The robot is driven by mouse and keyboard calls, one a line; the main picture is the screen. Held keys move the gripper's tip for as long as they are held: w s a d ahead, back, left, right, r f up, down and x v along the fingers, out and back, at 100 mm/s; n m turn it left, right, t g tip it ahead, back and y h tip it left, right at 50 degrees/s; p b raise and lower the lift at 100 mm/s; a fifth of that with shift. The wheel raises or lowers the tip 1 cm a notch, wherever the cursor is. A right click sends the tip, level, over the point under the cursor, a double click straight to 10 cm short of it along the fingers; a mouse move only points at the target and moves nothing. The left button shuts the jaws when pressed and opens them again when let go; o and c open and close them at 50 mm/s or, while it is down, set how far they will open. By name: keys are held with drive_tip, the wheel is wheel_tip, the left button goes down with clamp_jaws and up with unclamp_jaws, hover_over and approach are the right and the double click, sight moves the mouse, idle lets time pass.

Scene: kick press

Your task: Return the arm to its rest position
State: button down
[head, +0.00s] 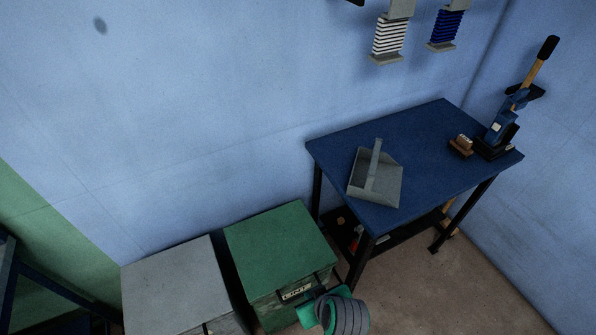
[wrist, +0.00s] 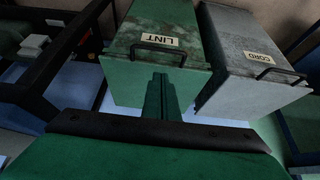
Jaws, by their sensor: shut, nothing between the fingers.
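My gripper (wrist: 161,82) shows in the wrist view with its green fingers together and nothing between them. Its fingertips appear in front of the green LINT box (wrist: 140,78), below the box's dark handle; I cannot tell whether they touch it. In the head view the teal hand of my gripper (head: 308,316) is at the bottom edge, by the front of the green LINT box (head: 278,240). My grey ribbed wrist hides part of it, and the fingertips cannot be made out there.
A blue table (head: 440,135) at right bears a grey dustpan (head: 374,180), a small brown block (head: 461,146) and a lever press (head: 505,120). Floor (head: 440,295) shows clear at lower right.

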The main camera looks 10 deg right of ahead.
drive_tip(key=s+a+f+m+t+h, duration=0.2)
drive_tip(key=s+a+f+m+t, duration=0.15)
drive_tip(key=s, duration=0.25)
drive_tip(key=s+a+r+t, duration=0.4)
drive_tip(key=s+r+t, duration=0.2)
drive_tip(key=s+r, duration=0.5)
drive_tip(key=shift+s+a+r, duration=0.15)
drive_tip(key=shift+s+r, duration=0.15)
drive_tip(key=shift+s, duration=0.2)
idle(0.6)
